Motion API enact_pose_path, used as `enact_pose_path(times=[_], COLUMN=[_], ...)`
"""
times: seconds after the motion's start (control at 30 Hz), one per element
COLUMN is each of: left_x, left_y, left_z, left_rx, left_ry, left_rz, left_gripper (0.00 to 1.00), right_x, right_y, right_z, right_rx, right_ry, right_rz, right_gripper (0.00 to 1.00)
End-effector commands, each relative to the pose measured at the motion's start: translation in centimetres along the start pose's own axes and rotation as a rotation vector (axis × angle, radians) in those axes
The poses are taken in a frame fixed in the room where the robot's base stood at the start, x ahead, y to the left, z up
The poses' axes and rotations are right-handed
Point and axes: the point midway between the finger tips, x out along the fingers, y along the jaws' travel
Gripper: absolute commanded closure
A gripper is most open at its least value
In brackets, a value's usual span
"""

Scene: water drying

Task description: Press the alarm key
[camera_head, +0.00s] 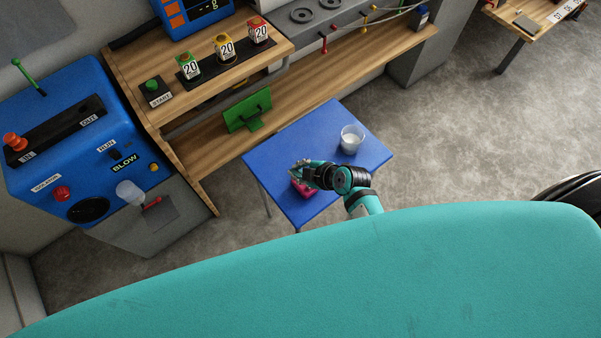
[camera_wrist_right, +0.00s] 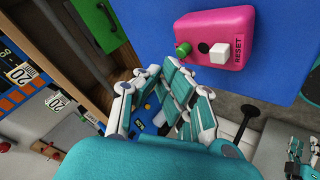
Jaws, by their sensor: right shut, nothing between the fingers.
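A pink box (camera_head: 302,189) lies on the small blue table (camera_head: 282,143), partly hidden under my right gripper (camera_head: 299,170) in the head view. In the right wrist view the pink box (camera_wrist_right: 217,28) shows a green knob (camera_wrist_right: 183,49), a dark round spot (camera_wrist_right: 203,47) and a white square key (camera_wrist_right: 219,52) beside the word RESET. My right gripper (camera_wrist_right: 168,72) is shut and empty, its fingertips close to the green knob side of the box. I cannot tell if they touch. No part in view is labelled alarm.
A clear cup (camera_head: 351,139) stands on the blue table. A blue machine (camera_head: 60,140) marked BLOW is at left. A wooden bench (camera_head: 190,150) holds a START button (camera_head: 152,88) and numbered blocks. A teal gripper-like part (camera_wrist_right: 298,152), perhaps my left gripper, shows at lower right.

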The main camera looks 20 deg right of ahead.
Motion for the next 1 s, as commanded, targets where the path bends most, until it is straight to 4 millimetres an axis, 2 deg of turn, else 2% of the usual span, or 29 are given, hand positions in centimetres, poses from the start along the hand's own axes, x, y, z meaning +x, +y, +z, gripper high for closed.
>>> enact_pose_path(times=[1.0], left_x=[0.9], left_y=[0.01], left_z=[0.15], left_rx=[0.0], left_ry=[-0.001], left_rz=[0.0], left_gripper=[0.6], right_x=[0.81], right_y=[-0.57], right_z=[0.61], right_rx=[0.001], right_ry=[0.0], right_rz=[0.0], right_gripper=[1.0])
